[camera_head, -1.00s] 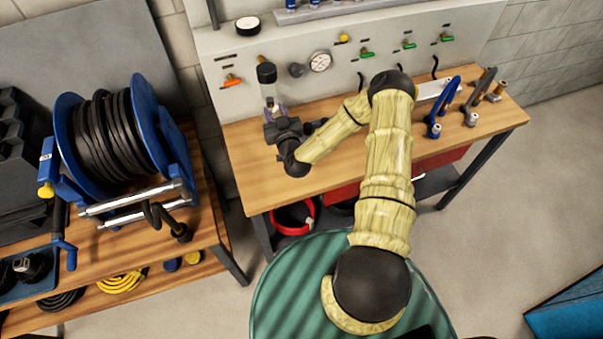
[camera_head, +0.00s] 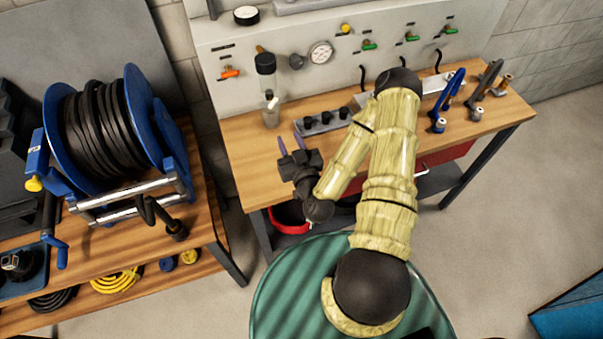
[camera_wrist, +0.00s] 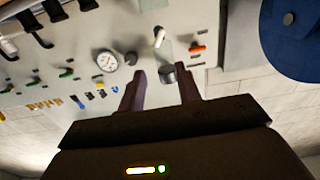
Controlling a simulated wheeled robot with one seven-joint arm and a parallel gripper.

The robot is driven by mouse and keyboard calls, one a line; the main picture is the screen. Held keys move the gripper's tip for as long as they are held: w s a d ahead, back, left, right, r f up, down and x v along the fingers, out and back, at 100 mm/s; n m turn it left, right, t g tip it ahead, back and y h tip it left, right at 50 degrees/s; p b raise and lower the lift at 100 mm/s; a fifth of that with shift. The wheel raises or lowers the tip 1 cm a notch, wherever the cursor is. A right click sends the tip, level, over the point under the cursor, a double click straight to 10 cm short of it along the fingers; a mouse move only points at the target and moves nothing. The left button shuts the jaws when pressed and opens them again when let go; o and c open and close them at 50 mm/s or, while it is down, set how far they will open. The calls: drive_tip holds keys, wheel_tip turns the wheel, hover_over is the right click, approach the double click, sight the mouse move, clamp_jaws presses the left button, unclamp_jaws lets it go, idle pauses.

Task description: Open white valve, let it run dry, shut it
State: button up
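A black-topped unit (camera_head: 265,64) hangs on the grey wall panel. Below it are a small white piece (camera_head: 271,102) and a pale, clear-looking bowl (camera_head: 271,118); whether the white piece is the valve's lever, and how it is turned, is too small to tell. In the wrist view the panel appears upside down, with a dark cylinder (camera_wrist: 168,73) between the fingers and a white lever-like piece (camera_wrist: 159,37) beyond it. My gripper (camera_head: 291,144) is open and empty, its purple fingers apart, in front of and below the unit, clear of it.
An orange-handled valve (camera_head: 229,73) is left of the unit, and a round gauge (camera_head: 321,53) is right. A block with black knobs (camera_head: 322,122) sits on the wooden bench (camera_head: 245,160). Blue (camera_head: 447,103) and grey (camera_head: 485,78) clamp-like tools stand at right. A hose reel (camera_head: 110,130) stands left.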

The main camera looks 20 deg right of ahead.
drive_tip(key=shift+s+a+f+n+g+y, duration=0.2)
drive_tip(key=shift+a+f+n+g+y, duration=0.6)
drive_tip(key=shift+n+g, duration=0.25)
drive_tip(key=shift+s+a+f+n+g+y, duration=0.25)
drive_tip(key=shift+a+f+n+g+y, duration=0.3)
drive_tip(key=shift+a+n+g+y, duration=0.4)
drive_tip(key=shift+s+a+f+n+g+y, duration=0.2)
drive_tip(key=shift+a+f+n+g+y, duration=0.55)
drive_tip(key=shift+n+g, duration=0.35)
drive_tip(key=shift+s+d+f+n+g+b, duration=0.2)
drive_tip(key=shift+f+n+g+b, duration=0.1)
drive_tip(key=shift+g+b, duration=0.3)
drive_tip(key=shift+s+d+g+h, duration=0.1)
drive_tip(key=shift+d+g+h, duration=0.15)
drive_tip(key=shift+g, duration=0.35)
drive_tip(key=shift+s+d+r+g+h+b, duration=0.15)
drive_tip(key=shift+s+d+g+h+b, duration=0.2)
drive_tip(key=shift+d+g+h+b, duration=0.35)
drive_tip(key=shift+s+d+r+g+h, duration=0.35)
drive_tip(key=shift+r+g, duration=0.1)
drive_tip(key=shift+g, duration=0.15)
drive_tip(key=s+r+m+g+h+b, duration=0.2)
drive_tip(key=s+r+m, duration=0.4)
drive_tip(key=s+r, duration=0.4)
drive_tip(key=shift+s+d+r+m+g+h+b, duration=0.15)
drive_tip(key=shift+s+m+g+h+b, duration=0.25)
drive_tip(key=shift+g+b, duration=0.6)
